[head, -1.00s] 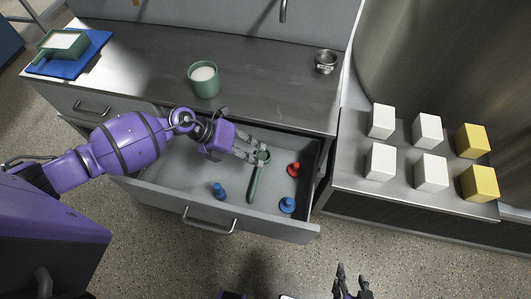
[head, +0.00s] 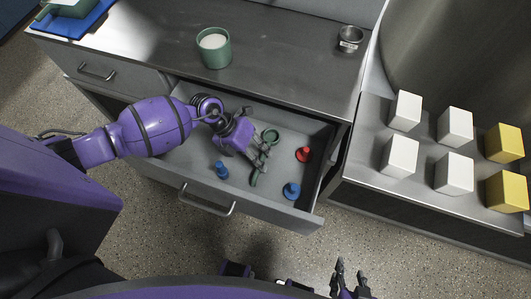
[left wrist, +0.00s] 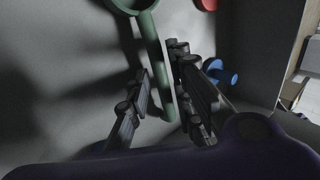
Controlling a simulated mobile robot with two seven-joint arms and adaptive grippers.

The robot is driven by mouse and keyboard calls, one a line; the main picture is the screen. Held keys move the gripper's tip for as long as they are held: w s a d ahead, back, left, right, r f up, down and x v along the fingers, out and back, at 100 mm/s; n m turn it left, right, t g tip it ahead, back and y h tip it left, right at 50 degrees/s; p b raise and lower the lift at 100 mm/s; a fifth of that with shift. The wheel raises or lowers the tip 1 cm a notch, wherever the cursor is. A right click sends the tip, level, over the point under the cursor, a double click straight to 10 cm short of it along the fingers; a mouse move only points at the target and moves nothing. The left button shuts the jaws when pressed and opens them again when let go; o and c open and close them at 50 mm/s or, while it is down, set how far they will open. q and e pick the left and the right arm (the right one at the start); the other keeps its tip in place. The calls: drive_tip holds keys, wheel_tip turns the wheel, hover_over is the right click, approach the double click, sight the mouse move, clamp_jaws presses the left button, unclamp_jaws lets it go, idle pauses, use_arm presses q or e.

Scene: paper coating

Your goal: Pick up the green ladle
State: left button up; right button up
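The green ladle (head: 270,136) lies in the open drawer, its round bowl toward the counter and its handle toward the drawer front. In the left wrist view its handle (left wrist: 153,45) runs down between the fingers of my left gripper (left wrist: 165,105). In the head view my left gripper (head: 259,162) is inside the drawer over the ladle's handle. Its fingers are apart, one on each side of the handle; contact cannot be made out. My right gripper (head: 349,274) is at the bottom edge, away from the drawer, with its fingers apart and empty.
The drawer (head: 165,182) also holds a red piece (head: 304,155) and blue pieces (head: 291,190) (head: 222,170). A green cup (head: 214,50) and a small metal cup (head: 350,39) stand on the counter. White and yellow blocks (head: 505,142) stand at the right.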

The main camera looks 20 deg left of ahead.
use_arm(q)
drive_tip(key=shift+w+d, duration=0.1)
drive_tip(key=shift+d, duration=0.05)
drive_tip(key=shift+c, duration=0.4)
clamp_jaws()
wheel_tip(320, 180, up, 10)
drive_tip(key=p, duration=0.1)
